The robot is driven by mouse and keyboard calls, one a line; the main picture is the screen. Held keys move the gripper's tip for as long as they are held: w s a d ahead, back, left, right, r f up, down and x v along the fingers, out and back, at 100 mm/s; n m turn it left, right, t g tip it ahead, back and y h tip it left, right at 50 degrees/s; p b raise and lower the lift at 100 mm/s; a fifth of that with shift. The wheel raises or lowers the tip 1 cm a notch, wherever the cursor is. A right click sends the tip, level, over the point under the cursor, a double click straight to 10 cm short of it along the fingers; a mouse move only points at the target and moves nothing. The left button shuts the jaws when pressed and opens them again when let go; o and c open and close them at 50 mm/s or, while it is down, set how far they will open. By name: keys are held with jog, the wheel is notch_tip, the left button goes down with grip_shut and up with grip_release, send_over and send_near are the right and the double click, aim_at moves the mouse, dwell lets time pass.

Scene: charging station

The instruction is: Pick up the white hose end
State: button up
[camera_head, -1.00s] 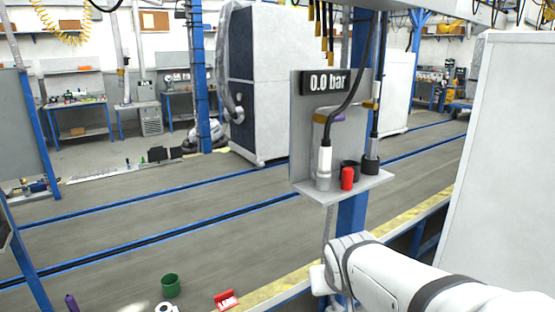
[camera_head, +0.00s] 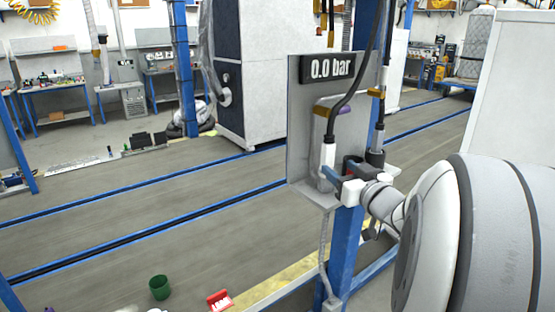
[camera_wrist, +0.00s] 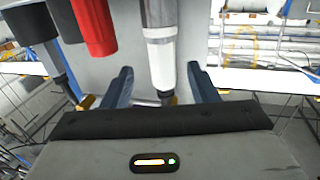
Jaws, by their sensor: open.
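The white hose end (camera_head: 328,156) stands upright on the small shelf of the grey panel, with a black hose rising from it. In the wrist view the white hose end (camera_wrist: 161,62) with its grey tip lies between the two blue fingers of my gripper (camera_wrist: 160,72). A gap shows on each side, so the fingers are apart from it. My gripper (camera_head: 338,174) is open at the shelf, beside the hose end's lower part. It hides part of the shelf in the head view.
A second hose (camera_head: 379,122) hangs to the right. The panel (camera_head: 300,120) with its 0.0 bar display (camera_head: 332,67) stands behind. The floor to the left is mostly clear.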

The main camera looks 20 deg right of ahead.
aim_at(331, 161)
jog(key=w, duration=0.4)
jog(key=w+a+p, duration=0.1)
jog(key=w, duration=0.1)
jog(key=shift+s, duration=0.1)
jog(key=shift+c, duration=0.4)
grip_shut()
jog(key=shift+r, duration=0.15)
